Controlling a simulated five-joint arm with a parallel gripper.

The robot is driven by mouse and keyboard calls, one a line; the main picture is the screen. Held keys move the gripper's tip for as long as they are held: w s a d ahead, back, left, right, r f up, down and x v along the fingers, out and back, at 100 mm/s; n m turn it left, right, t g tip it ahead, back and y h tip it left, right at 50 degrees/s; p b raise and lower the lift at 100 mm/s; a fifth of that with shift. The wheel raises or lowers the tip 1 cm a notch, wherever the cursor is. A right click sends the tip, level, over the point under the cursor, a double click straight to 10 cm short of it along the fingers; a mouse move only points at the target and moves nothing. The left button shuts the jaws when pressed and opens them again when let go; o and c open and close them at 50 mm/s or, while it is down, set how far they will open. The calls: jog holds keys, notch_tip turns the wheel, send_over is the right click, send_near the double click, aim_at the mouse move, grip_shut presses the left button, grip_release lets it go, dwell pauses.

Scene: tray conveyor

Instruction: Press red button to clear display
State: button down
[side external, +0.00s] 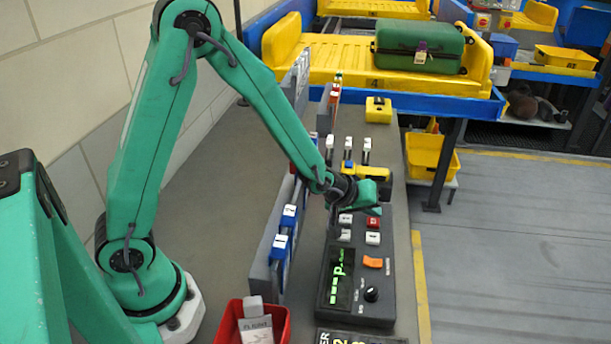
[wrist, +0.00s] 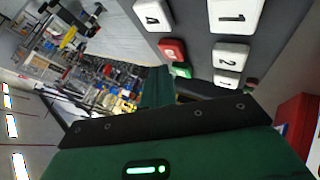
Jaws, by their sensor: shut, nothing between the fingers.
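The red button (side external: 374,222) sits in the button group on the dark control panel (side external: 391,285), beside white keys. In the wrist view a red button (wrist: 172,50) lies next to a white key marked 4 (wrist: 153,14). A green button (wrist: 180,69) is just beyond it. The display (side external: 341,278) glows with green characters, including a P. My gripper (side external: 374,193) is shut and empty, over the panel's far end just beyond the red button. In the wrist view my gripper (wrist: 158,82) is close to the red and green buttons; contact cannot be told.
An orange switch (side external: 373,262) and a black knob (side external: 371,294) are on the panel's near half. Upright levers (side external: 367,150) and a yellow box (side external: 378,110) stand beyond my gripper. A rack with blue tags (side external: 280,245) runs along the left. A red bin (side external: 226,326) is at the front.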

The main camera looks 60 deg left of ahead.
aim_at(367, 223)
jog(key=shift+r, duration=2.5)
jog(key=shift+s+a+r, duration=0.15)
jog(key=shift+s+r, duration=0.05)
jog(key=shift+r, duration=0.15)
jog(key=s+a+r+m+g, duration=0.1)
jog(key=s+r, duration=0.3)
jog(key=s, duration=0.4)
jog(key=s+a+r+m+g+y, duration=0.1)
jog(key=s+a+r+m, duration=0.2)
jog(key=s, duration=0.5)
jog(key=s+a+r+m+g, duration=0.1)
jog(key=s+a+r+m, duration=0.2)
jog(key=s+r, duration=0.3)
jog(key=shift+s+m, duration=0.5)
jog(key=shift+s, duration=1.05)
